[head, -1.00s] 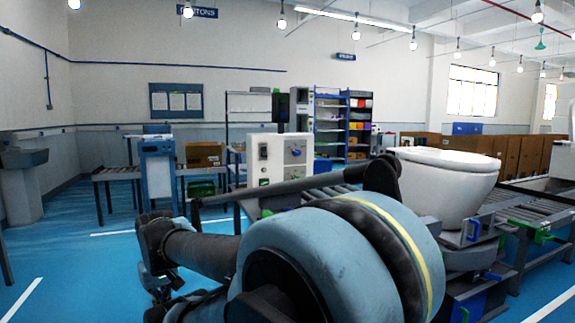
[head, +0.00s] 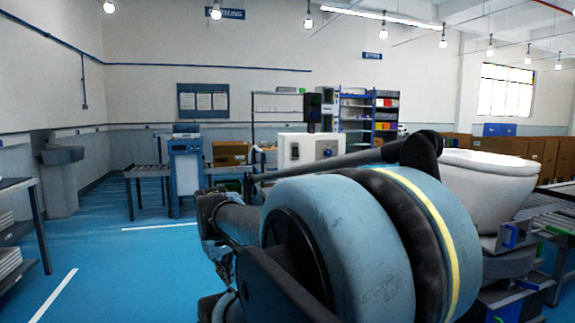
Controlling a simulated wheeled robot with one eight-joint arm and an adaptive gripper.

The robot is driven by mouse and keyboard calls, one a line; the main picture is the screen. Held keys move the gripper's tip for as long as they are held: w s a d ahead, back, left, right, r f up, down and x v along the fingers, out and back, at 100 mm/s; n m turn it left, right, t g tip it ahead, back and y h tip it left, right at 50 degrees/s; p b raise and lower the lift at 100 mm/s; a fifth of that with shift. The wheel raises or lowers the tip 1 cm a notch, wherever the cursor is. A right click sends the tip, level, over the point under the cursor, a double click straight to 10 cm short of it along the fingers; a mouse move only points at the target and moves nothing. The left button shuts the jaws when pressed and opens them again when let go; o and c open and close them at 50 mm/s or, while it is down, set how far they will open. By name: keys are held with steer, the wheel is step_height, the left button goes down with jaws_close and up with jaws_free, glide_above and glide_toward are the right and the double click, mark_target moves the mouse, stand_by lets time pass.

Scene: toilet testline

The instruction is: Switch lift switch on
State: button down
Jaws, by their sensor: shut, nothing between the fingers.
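A white control box (head: 310,147) stands in the middle of the head view, beyond my arm. A dark switch (head: 295,151) is on its left part and a round blue-marked knob (head: 327,153) on its right part. I cannot tell which is the lift switch or how it is set. My arm hides the lower part of the box. My gripper (head: 222,262) is small and dark at the arm's left end, shut and empty, apart from the box in the picture. The arm partly hides it.
A white toilet bowl (head: 487,188) stands on a conveyor at the right. A blue cabinet (head: 185,172) and a roller table (head: 146,171) stand behind at the left. A dark shelf rack (head: 20,228) edges in at far left. Blue floor is clear at lower left.

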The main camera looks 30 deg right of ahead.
steer(key=w+d+r+n+g+h, duration=0.3)
steer(key=w+d+r+n+h, duration=0.6)
steer(key=w+d+r, duration=1.9)
steer(key=w+d+h, duration=0.2)
steer(key=w+h, duration=0.1)
steer(key=h, duration=0.1)
steer(key=shift+r+n, duration=0.2)
steer(key=shift+n, duration=0.2)
steer(key=shift+d, duration=0.1)
steer(key=x, duration=0.9)
steer(key=shift+d, duration=0.4)
steer(key=shift+f, duration=0.15)
